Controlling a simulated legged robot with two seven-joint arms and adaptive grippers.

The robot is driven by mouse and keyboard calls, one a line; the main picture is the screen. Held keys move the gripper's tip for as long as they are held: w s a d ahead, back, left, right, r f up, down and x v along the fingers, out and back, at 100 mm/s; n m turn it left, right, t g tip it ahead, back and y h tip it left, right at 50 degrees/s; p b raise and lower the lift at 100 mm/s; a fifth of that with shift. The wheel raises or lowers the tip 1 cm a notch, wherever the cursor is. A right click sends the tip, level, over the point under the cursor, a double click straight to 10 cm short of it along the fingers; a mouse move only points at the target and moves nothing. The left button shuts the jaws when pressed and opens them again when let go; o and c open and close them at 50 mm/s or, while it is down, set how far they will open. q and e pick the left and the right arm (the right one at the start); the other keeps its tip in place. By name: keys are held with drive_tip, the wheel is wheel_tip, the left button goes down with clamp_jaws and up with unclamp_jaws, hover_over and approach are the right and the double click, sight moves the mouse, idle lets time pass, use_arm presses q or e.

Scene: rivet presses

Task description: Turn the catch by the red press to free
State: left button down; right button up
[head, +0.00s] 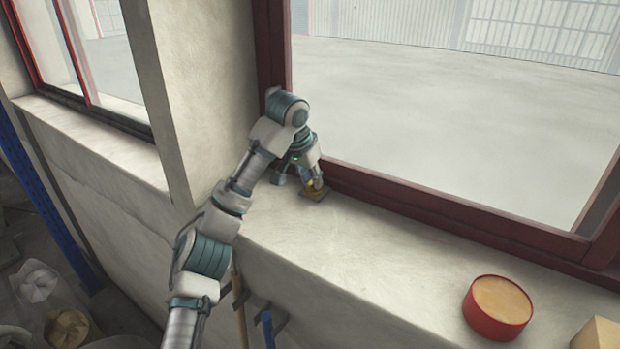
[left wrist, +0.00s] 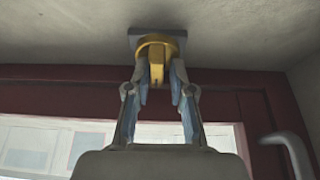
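The catch (left wrist: 156,50) is a yellow round knob with a bar, on a grey square plate fixed to the pale sill. It is small and partly hidden behind my fingers in the head view (head: 309,186). My left gripper (head: 300,185) reaches down over it beside the red window frame. In the left wrist view, the two fingers of my left gripper (left wrist: 158,75) stand on either side of the yellow bar. Whether both touch it I cannot tell. No press shows that I can make out. My right gripper is not in view.
The red window frame (head: 450,219) runs close behind the catch, and a pale wall pillar (head: 200,85) stands to its left. A round red tin (head: 497,308) and a tan block (head: 597,334) sit farther right on the sill. The sill between is clear.

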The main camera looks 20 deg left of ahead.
use_arm(q)
drive_tip(key=shift+d, duration=0.3)
drive_tip(key=shift+a+n+y, duration=0.25)
drive_tip(key=shift+n+y, duration=0.05)
drive_tip(key=shift+n, duration=0.2)
drive_tip(key=shift+d+n+y, duration=0.2)
drive_tip(key=shift+n+y, duration=0.2)
drive_tip(key=shift+n, duration=0.7)
drive_tip(key=n+y, duration=0.1)
drive_tip(key=n, duration=0.1)
drive_tip(key=n+y, duration=0.1)
drive_tip(key=n, duration=0.2)
drive_tip(key=shift+r+g, duration=0.1)
drive_tip(key=shift+g, duration=0.3)
drive_tip(key=n+g+y, duration=0.1)
drive_tip(key=n, duration=0.4)
drive_tip(key=shift+d, duration=0.1)
drive_tip(key=shift+w+n+g+y, duration=0.1)
drive_tip(key=shift+n+g+y, duration=0.3)
drive_tip(key=shift+n, duration=0.75)
drive_tip(key=shift+n+g+y, duration=0.1)
drive_tip(key=shift+n+g, duration=0.5)
drive_tip(key=shift+n, duration=0.55)
drive_tip(key=shift+r, duration=0.1)
drive_tip(key=c, duration=1.2)
unclamp_jaws()
drive_tip(key=shift+c, duration=0.2)
drive_tip(key=shift+o, duration=0.4)
drive_tip(key=shift+w+d, duration=0.1)
drive_tip(key=shift+w, duration=0.05)
